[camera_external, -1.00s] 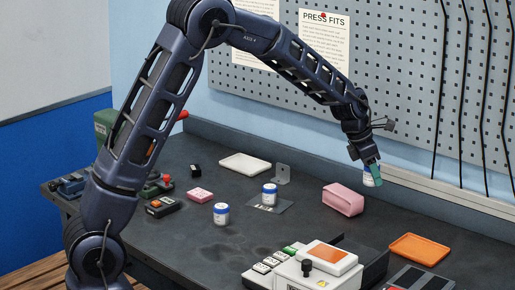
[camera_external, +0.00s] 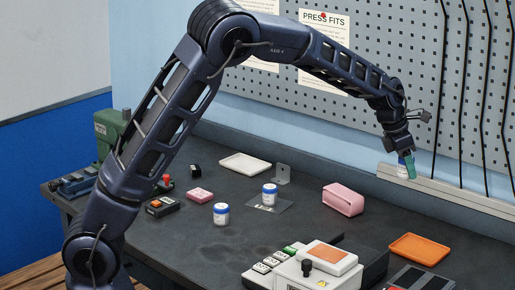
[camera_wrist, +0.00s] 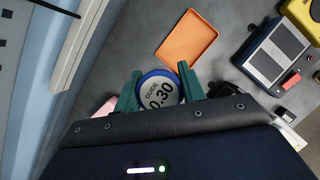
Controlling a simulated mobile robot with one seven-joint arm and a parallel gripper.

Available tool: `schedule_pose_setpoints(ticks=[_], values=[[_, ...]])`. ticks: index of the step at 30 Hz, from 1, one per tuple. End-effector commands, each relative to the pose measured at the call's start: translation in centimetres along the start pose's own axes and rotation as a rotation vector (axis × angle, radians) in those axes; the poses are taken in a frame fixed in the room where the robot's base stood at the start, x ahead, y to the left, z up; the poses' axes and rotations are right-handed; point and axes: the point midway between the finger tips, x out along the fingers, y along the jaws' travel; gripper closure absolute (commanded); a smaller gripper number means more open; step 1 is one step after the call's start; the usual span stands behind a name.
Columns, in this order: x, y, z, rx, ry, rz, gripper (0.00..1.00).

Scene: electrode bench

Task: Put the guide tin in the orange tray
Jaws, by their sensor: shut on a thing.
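The guide tin (camera_wrist: 159,92) is a round tin with a blue rim and a white label reading "GUIDE 0.30". My gripper (camera_wrist: 157,88) has green fingers, shut on the tin from both sides in the wrist view. In the external view my gripper (camera_external: 405,166) holds the tin up in the air near the back wall, at the right. The orange tray (camera_external: 419,249) lies flat on the bench, below and slightly right of my gripper. The tray also shows in the wrist view (camera_wrist: 187,41), just beyond the tin, and looks empty.
Two similar blue-lidded tins, one in front (camera_external: 221,214) and one on a plate (camera_external: 269,194), stand mid-bench. A pink block (camera_external: 343,199) lies left of the tray. A white device (camera_external: 315,268) and a dark box (camera_external: 420,279) are near the front. A ledge (camera_external: 450,186) runs along the wall.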

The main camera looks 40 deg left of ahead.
Motion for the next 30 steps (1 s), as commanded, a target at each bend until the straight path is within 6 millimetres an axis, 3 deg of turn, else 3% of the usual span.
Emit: schedule_pose_setpoints(ticks=[6,15,20,30], values=[[0.7,-3.7,2.8,0.025,-0.003,-0.001,0.85],[0.9,-6.4,4.7,0.041,-0.011,0.000,0.85],[2.5,-6.6,4.3,0.041,-0.009,0.000,0.85],[9.2,-6.5,1.5,0.041,-0.008,0.000,0.85]])
